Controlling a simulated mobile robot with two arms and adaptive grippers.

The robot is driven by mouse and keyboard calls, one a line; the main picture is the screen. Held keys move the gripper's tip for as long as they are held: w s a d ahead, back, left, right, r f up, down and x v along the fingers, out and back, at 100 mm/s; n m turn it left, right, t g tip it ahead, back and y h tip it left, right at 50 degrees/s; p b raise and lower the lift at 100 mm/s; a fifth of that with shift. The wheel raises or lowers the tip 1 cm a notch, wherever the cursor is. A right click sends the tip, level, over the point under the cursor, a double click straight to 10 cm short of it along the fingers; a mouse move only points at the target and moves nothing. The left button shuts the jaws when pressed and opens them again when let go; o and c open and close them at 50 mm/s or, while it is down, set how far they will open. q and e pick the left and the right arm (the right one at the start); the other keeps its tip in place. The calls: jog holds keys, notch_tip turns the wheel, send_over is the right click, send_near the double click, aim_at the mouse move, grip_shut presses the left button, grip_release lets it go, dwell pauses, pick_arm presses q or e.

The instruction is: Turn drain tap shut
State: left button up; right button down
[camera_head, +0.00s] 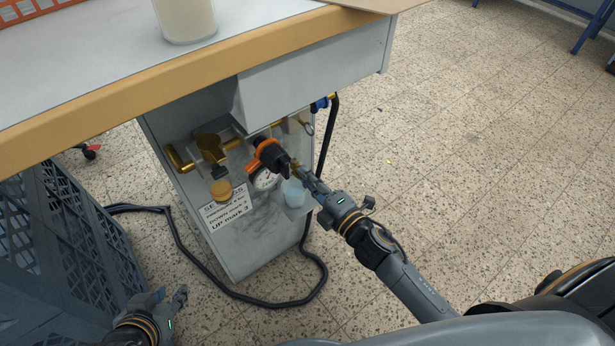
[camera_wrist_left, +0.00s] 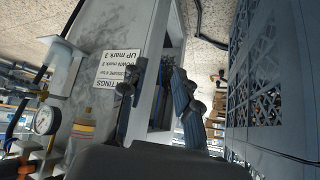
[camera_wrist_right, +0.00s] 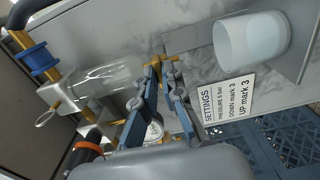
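The drain tap (camera_wrist_right: 168,62) is a small brass piece at the end of a clear bowl (camera_wrist_right: 100,82) in the right wrist view. My right gripper (camera_wrist_right: 157,72) has its fingertips close together at the tap and appears closed on it; the exact contact is small. The head view also shows the right gripper (camera_head: 299,175) at the brass fittings on the cabinet, hiding most of the tap. A translucent white cup (camera_wrist_right: 250,44) stands below the tap, and it also shows in the head view (camera_head: 293,192). My left gripper (camera_head: 173,304) is empty, low beside the crates; its fingers are apart in the left wrist view (camera_wrist_left: 152,80).
The fittings sit on a grey cabinet (camera_head: 252,245) under a wood-edged table (camera_head: 100,105). Near the tap are a black-and-orange knob (camera_head: 270,153), a round gauge (camera_head: 264,179) and a settings sign (camera_head: 226,209). A black hose (camera_head: 180,240) lies on the floor. Blue-grey crates (camera_head: 60,260) stand left.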

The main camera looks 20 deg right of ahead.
pick_arm(q)
jog(key=s+a+g+y+p, duration=0.1)
jog(key=s+a+g+p, duration=0.3)
jog(key=s, duration=0.4)
jog(key=s+f+g+p, duration=0.1)
jog(key=s+f+p, duration=0.1)
jog(key=f, duration=1)
jog(key=s+d+f+g+p, duration=0.1)
jog(key=f+p, duration=0.4)
jog(key=f, duration=0.8)
jog(key=shift+s, duration=0.9)
pick_arm(e)
jog(key=shift+m, duration=9)
pick_arm(q)
jog(key=shift+f, duration=0.1)
pick_arm(e)
jog(key=c, duration=1.5)
grip_release()
